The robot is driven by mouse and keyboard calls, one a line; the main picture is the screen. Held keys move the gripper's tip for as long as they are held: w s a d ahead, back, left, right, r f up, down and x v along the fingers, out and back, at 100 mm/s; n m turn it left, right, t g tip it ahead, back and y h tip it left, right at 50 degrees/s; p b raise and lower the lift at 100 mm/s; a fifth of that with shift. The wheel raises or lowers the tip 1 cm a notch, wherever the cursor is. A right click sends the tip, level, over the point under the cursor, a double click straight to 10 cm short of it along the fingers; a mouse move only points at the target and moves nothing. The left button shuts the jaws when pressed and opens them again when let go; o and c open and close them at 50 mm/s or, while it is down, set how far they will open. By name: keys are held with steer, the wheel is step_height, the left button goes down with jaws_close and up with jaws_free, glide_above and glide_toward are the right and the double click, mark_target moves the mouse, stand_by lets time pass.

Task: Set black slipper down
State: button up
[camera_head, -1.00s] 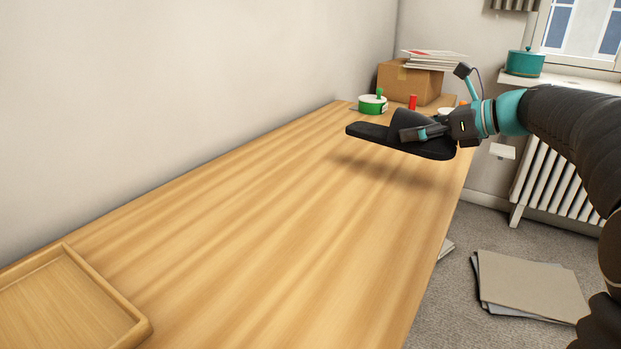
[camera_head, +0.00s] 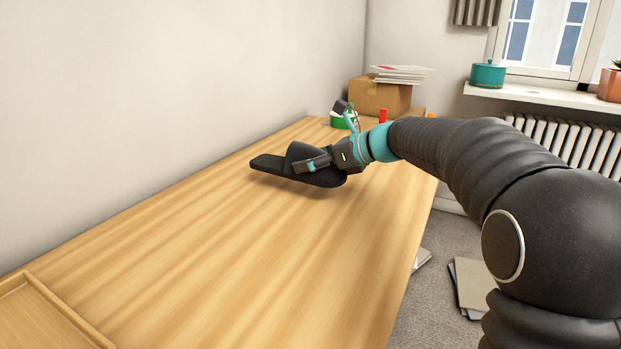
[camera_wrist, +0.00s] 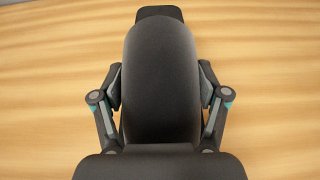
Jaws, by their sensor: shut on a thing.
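The black slipper (camera_head: 297,166) is in my gripper (camera_head: 313,163), low over the wooden table (camera_head: 220,230) towards its far half. A shadow lies close under the slipper; I cannot tell if its sole touches the wood. In the wrist view the slipper (camera_wrist: 160,80) fills the middle, with a finger of my gripper (camera_wrist: 160,95) pressed on each side of its strap.
A wooden tray (camera_head: 62,305) sits at the near left of the table. A cardboard box (camera_head: 379,97) with papers (camera_head: 402,74), a green tin (camera_head: 342,121) and a red item (camera_head: 382,115) stand at the far end. The table between is clear.

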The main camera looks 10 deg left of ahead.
mark_target(310, 177)
steer(key=shift+f+b, duration=0.35)
steer(key=shift+f, duration=1.7)
steer(key=shift+f, duration=0.1)
steer(key=o, duration=1.3)
steer(key=shift+c, duration=0.2)
